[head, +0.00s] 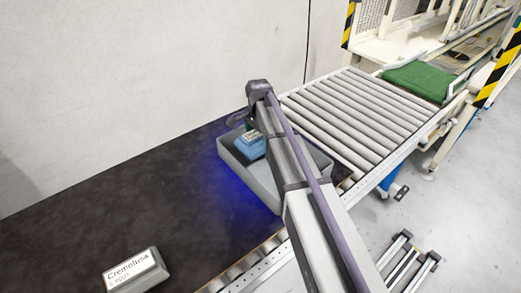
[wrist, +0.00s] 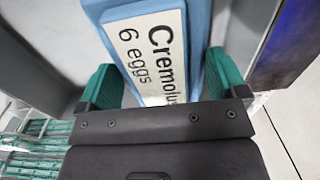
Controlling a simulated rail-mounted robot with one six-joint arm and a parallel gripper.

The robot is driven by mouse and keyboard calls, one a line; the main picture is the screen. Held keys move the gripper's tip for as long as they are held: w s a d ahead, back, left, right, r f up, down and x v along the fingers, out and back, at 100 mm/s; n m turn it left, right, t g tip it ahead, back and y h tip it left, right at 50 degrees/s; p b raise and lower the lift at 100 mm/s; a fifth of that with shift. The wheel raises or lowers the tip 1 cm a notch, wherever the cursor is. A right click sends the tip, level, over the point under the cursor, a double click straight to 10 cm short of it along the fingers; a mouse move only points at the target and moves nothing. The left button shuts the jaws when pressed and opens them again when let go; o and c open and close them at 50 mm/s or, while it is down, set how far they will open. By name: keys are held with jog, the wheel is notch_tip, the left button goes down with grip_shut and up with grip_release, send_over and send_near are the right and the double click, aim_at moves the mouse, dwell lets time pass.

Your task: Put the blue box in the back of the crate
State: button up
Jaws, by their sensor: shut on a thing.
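The blue box (head: 251,146) is an egg box with a white label reading "Cremolusa 6 eggs". In the head view it shows inside the grey crate (head: 249,180), towards its back left, partly hidden by my arm. In the wrist view the blue box (wrist: 203,28) lies between the two green fingers of my gripper (wrist: 160,80), which is shut on it. The crate's grey wall also shows in the wrist view (wrist: 28,60). Whether the box touches the crate floor cannot be told.
A grey egg box (head: 136,271) with a white label lies on the dark belt (head: 110,205) at the front left. A roller conveyor (head: 365,115) runs behind the crate, with a green mat (head: 418,80) beyond. A wall stands along the left.

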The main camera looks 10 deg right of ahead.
aim_at(259, 141)
notch_tip(259, 141, down, 4)
jog(key=b, duration=0.4)
jog(key=shift+r+p, duration=0.3)
jog(key=shift+d+f, duration=0.1)
jog(key=shift+f, duration=0.15)
jog(key=o, duration=0.9)
jog(key=shift+r, duration=0.1)
notch_tip(259, 141, up, 13)
jog(key=p, duration=1.2)
jog(key=shift+f, duration=0.2)
jog(key=s+n, duration=1.2)
jog(key=s, duration=1.3)
jog(key=shift+s+f+n, duration=0.15)
jog(key=shift+s+n, duration=0.2)
jog(key=shift+n, duration=0.05)
jog(key=shift+d, duration=0.1)
